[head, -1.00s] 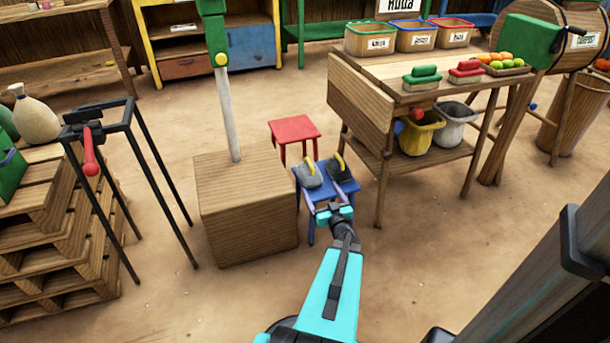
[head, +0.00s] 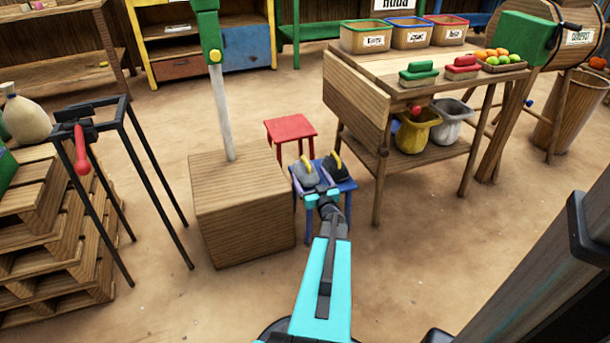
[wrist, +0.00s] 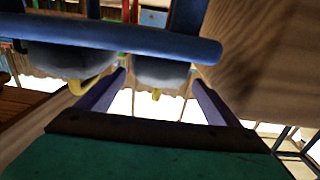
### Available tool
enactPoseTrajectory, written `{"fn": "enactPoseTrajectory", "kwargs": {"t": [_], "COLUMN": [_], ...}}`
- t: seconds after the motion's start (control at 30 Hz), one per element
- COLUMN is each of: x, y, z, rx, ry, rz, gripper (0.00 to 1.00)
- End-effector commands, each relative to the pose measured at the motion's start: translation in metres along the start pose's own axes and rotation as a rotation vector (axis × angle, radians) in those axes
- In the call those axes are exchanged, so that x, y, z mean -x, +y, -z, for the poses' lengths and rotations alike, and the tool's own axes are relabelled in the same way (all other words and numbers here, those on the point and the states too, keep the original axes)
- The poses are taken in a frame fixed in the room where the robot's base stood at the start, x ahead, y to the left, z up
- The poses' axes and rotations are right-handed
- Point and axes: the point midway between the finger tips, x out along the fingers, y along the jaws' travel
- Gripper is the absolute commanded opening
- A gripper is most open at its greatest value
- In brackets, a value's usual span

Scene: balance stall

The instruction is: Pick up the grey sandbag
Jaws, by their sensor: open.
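The grey sandbag (head: 307,175), with a yellow handle, lies on the left of a small blue stool (head: 345,186). A darker bag (head: 336,170) with a yellow handle lies beside it on the right. My gripper (head: 314,190) is at the stool's near edge, open and empty, in front of the grey sandbag. In the wrist view, which looks upside down, the grey sandbag (wrist: 158,72) shows between my two purple fingers, beyond the blue stool edge (wrist: 120,38). The darker bag (wrist: 65,62) is outside the left finger. I cannot tell whether the fingers touch anything.
A wooden block (head: 243,215) with a green and white post stands close left of the stool. A red stool (head: 290,128) is behind. A wooden table (head: 400,75) with bins and brushes stands to the right. Open floor lies in front.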

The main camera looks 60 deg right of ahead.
Motion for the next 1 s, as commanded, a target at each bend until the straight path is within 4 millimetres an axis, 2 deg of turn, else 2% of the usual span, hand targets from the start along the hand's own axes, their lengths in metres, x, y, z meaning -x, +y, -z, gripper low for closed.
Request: {"fn": "enactPoseTrajectory", "kwargs": {"t": [0.57, 1.0], "x": [-0.011, -0.054], "y": [-0.001, 0.001], "z": [-0.001, -0.001], "rx": [0.0, 0.0], "ry": [0.0, 0.001], "rz": [0.001, 0.002], "gripper": [0.86, 0.86]}}
